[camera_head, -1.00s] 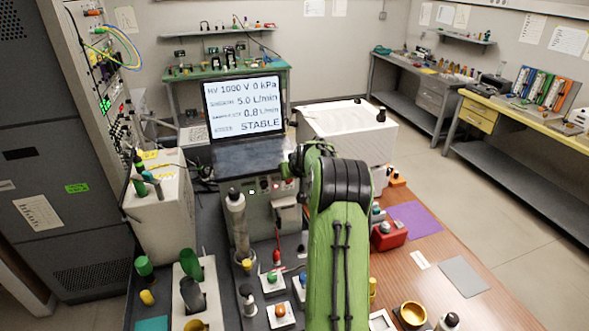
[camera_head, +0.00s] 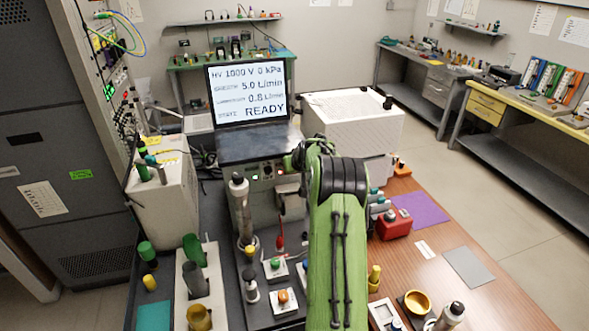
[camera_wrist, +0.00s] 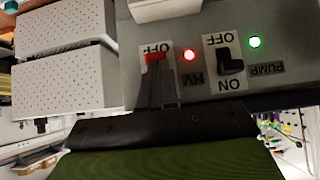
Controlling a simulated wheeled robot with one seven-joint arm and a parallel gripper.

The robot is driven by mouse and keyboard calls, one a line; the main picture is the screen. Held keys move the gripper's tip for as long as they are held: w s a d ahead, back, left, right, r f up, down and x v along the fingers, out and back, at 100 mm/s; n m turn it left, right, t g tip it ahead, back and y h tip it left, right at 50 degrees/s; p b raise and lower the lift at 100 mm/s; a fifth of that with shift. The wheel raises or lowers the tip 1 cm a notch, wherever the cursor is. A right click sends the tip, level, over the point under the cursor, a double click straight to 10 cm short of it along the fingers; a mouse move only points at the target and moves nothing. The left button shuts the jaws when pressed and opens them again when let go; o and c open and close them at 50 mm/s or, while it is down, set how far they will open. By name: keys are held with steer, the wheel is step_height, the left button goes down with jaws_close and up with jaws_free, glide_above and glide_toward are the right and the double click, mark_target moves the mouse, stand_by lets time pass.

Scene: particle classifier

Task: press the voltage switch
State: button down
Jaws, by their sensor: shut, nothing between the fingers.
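In the wrist view, the HV voltage switch (camera_wrist: 155,58) has a red lever on a white plate marked OFF, with a lit red lamp (camera_wrist: 190,55) beside it. My gripper (camera_wrist: 157,78) is shut and empty, its dark fingertips right at the red lever and covering the plate's lower part. Whether they touch cannot be told. The black pump switch (camera_wrist: 231,63) is to the right, with a lit green lamp (camera_wrist: 255,42). In the head view, the screen (camera_head: 246,92) reads HV 1000 V, 0 kPa and READY. My arm hides most of the gripper there.
A white box (camera_head: 352,125) stands right of the screen. A tall grey cylinder (camera_head: 241,211), a button box with a green button (camera_head: 275,264) and one with an orange button (camera_head: 283,297) stand in front of the panel. A red container (camera_head: 394,225) is right of my arm.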

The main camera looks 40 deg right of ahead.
steer(key=b+v, duration=0.2)
steer(key=v, duration=1.4)
steer(key=shift+f, duration=0.15)
